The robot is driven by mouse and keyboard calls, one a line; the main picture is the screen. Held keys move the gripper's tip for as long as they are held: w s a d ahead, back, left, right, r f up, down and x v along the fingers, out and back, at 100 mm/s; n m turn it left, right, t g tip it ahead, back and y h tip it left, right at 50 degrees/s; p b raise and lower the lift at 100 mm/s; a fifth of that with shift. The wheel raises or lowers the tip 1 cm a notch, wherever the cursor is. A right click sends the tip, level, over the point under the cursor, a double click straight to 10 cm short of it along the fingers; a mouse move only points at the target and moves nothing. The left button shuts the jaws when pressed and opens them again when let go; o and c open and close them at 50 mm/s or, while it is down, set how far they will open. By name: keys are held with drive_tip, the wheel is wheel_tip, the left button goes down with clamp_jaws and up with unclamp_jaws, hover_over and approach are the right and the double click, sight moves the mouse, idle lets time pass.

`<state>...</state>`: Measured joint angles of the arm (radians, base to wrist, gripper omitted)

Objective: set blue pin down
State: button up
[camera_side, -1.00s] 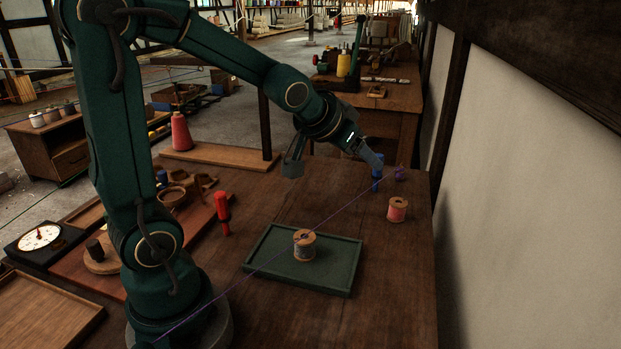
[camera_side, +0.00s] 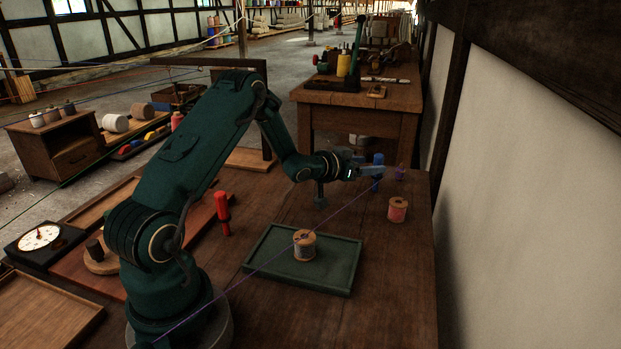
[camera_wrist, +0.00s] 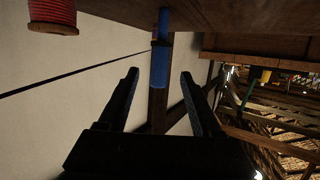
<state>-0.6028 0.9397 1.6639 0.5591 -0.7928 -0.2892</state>
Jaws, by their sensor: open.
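The blue pin (camera_side: 378,159) stands upright at the far right of the table, with a purple line running to it from the lower left. It also shows in the wrist view (camera_wrist: 160,65), where the picture is upside down and the pin hangs from the table at the top. My gripper (camera_side: 370,169) is level at the pin, partly covering its middle in the side view. In the wrist view my gripper (camera_wrist: 160,76) has its two dark fingers spread, with gaps on both sides of the pin. How deep the pin sits between them is hard to tell.
A green tray (camera_side: 334,283) with a pale spool (camera_side: 304,246) lies nearer. A red pin (camera_side: 222,214) stands left. The wall (camera_side: 530,220) borders the right side.

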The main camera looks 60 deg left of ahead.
drive_tip(key=shift+x, duration=2.3)
clamp_jaws()
